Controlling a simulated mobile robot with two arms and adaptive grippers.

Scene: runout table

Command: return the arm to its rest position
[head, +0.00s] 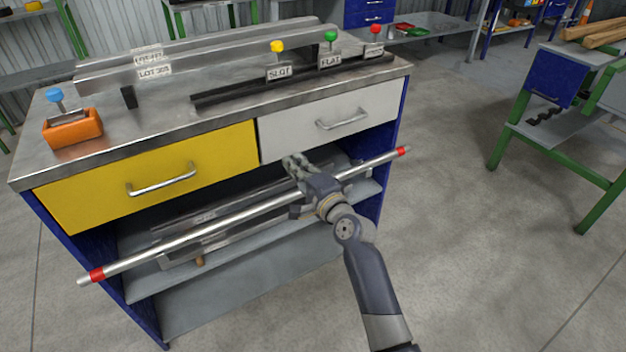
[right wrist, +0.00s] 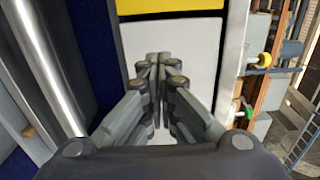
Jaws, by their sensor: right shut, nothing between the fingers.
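My right gripper (head: 294,164) is in front of the workbench, just below the white drawer (head: 335,122). Its fingers are closed together with nothing between them. In the right wrist view the closed fingertips (right wrist: 158,62) point towards the white drawer front (right wrist: 195,50). My right arm comes up from the bottom of the head view. A long silver bar with red bands near its ends (head: 215,223) runs across the bench front, close to my gripper and wrist. It shows again at the left of the right wrist view (right wrist: 48,65). My left gripper is not in view.
The bench has a yellow drawer (head: 90,190) and a lower shelf (head: 250,292). On its steel top are an orange block with a blue knob (head: 72,128), long metal bars (head: 215,68) and a rail with coloured knobs (head: 235,95). Open floor (head: 475,270) lies to the right.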

